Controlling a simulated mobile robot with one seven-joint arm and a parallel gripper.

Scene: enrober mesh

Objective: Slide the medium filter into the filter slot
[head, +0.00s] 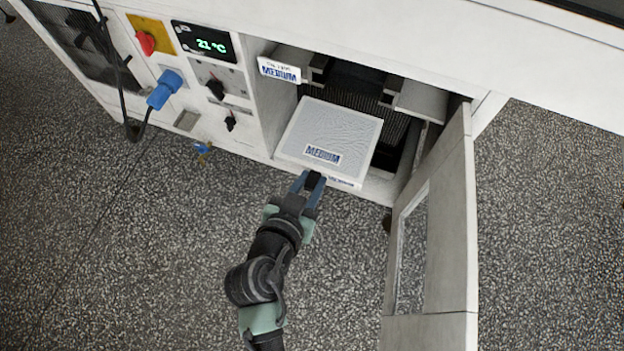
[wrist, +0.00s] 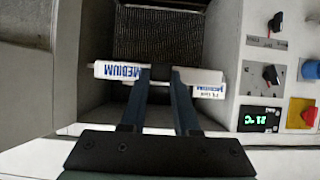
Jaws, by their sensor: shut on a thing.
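The medium filter (head: 333,135) is a flat pale square panel with a mesh face and a blue MEDIUM label. In the head view it lies in the mouth of the open cabinet bay, its near edge over the sill. In the wrist view its white front edge (wrist: 112,70) shows, with the label upside down. My gripper (head: 313,182) is shut on the filter at its near edge, at a dark block between the fingers (wrist: 161,75). The filter slot's side rails (head: 318,68) show behind it. How far the filter sits between the rails is hidden.
A MEDIUM sign (head: 279,70) hangs at the bay's upper left. An open door (head: 432,230) stands to the right of the bay. A control panel with a blue plug (head: 165,90) and a display (head: 204,42) is on the left.

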